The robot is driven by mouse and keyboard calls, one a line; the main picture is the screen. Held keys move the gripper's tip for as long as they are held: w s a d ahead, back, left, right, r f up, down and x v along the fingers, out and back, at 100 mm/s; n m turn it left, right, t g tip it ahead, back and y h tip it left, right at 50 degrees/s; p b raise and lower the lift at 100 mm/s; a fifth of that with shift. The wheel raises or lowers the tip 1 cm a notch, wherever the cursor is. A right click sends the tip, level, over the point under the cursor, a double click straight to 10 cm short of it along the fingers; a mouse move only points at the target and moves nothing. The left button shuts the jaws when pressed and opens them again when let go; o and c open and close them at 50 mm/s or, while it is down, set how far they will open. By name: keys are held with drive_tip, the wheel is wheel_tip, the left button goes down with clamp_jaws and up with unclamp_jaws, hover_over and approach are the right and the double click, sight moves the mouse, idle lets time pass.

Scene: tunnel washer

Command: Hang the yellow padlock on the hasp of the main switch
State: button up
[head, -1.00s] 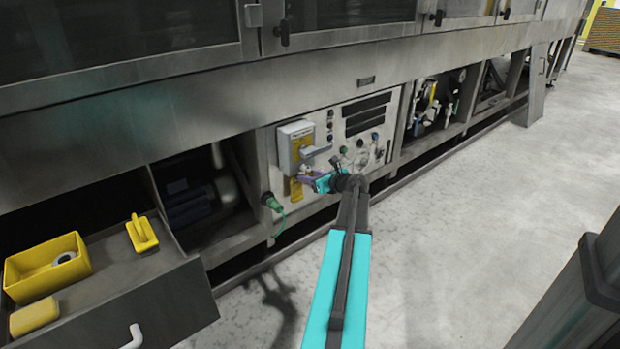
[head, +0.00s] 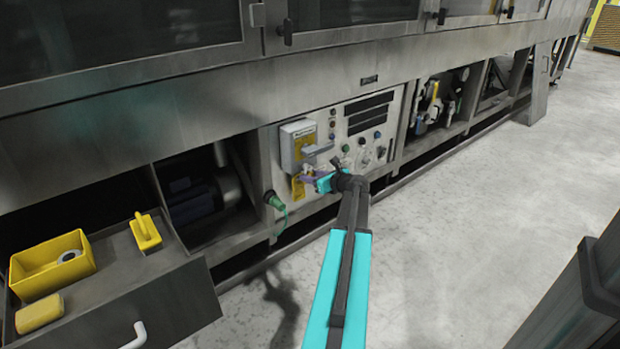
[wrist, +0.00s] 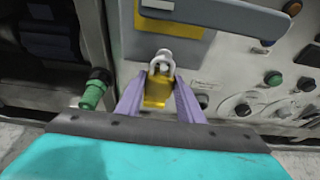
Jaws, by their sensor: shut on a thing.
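The yellow padlock (wrist: 157,90) is between the two purple fingers of my gripper (wrist: 161,88) in the wrist view, its pale shackle pointing up. My gripper is shut on it. In the head view my gripper (head: 307,178) is at the control panel, just below the main switch (head: 297,144), a grey box with a yellow plate and a grey handle. The handle (wrist: 215,14) crosses the top of the wrist view. The shackle overlaps a small light part below the switch, perhaps the hasp; I cannot tell whether it passes through it.
A green plug with a cable (head: 276,203) hangs left of my gripper. Buttons and knobs (wrist: 243,110) are on the panel to the right. An open drawer (head: 120,262) at left holds a yellow bin (head: 50,282) and other yellow things.

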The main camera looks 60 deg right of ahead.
drive_tip(key=o, duration=1.2)
drive_tip(key=shift+p+v, duration=2.1)
drive_tip(key=shift+v, duration=4.8)
drive_tip(key=shift+s+d, duration=0.1)
